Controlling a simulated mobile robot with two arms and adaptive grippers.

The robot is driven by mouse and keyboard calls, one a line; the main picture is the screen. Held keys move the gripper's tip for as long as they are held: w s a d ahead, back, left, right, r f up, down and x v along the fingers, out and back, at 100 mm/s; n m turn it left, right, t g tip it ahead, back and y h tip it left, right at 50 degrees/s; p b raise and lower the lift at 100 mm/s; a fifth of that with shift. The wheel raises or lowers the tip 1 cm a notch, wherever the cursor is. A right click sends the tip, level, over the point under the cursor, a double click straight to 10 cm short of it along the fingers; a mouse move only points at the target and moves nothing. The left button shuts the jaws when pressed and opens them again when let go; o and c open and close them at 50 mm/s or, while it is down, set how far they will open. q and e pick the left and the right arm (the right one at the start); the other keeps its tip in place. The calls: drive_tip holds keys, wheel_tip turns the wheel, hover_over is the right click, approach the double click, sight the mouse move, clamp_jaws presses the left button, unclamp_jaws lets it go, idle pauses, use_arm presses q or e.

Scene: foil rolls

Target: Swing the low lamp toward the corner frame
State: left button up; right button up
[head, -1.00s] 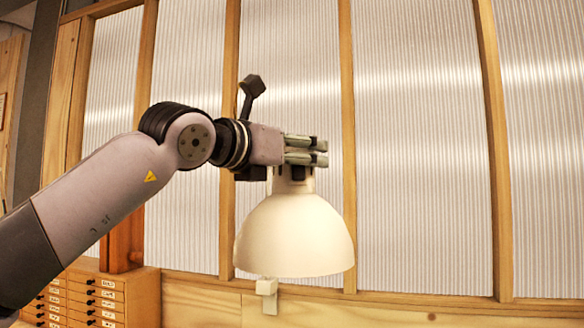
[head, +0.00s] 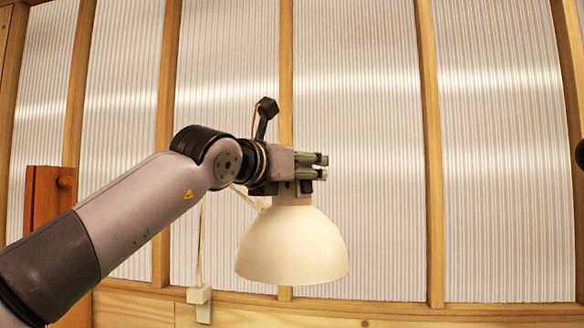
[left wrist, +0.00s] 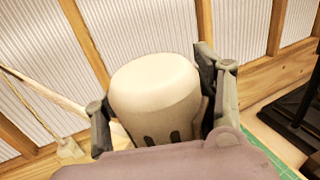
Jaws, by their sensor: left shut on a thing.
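The low lamp (head: 292,245) has a cream dome shade that opens downward, near the middle of the head view. My left gripper (head: 314,166) comes in from the left and is shut on the lamp's narrow top, above the shade. In the left wrist view, the lamp's pale rounded cap (left wrist: 155,88) sits between the two fingers. A thin pale arm runs from the lamp's top to the left, and a small pale bracket (head: 199,295) sits low on the wall. I cannot tell which part is the corner frame. My right gripper is not in view.
Wooden posts (head: 430,150) divide ribbed translucent panels (head: 360,140) behind the lamp. A reddish wooden post with a knob (head: 45,200) stands at the left. A black stand (left wrist: 295,115) and a green mat (left wrist: 268,155) show at the right of the wrist view.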

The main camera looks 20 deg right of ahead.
use_arm(q)
drive_tip(key=shift+s+d, duration=0.15)
drive_tip(key=shift+s, duration=0.05)
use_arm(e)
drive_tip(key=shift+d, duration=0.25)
use_arm(q)
drive_tip(key=o, duration=1.3)
drive_tip(key=shift+c, duration=0.2)
drive_tip(key=o, duration=0.3)
drive_tip(key=shift+s, duration=0.15)
drive_tip(key=shift+o, duration=0.2)
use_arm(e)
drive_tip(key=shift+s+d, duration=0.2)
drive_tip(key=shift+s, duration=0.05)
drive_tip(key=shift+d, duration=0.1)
use_arm(q)
drive_tip(key=shift+a, duration=0.2)
drive_tip(key=shift+s+a, duration=0.2)
drive_tip(key=shift+a, duration=0.25)
drive_tip(key=v, duration=1)
drive_tip(key=shift+s+a, duration=0.15)
drive_tip(key=shift+s, duration=0.15)
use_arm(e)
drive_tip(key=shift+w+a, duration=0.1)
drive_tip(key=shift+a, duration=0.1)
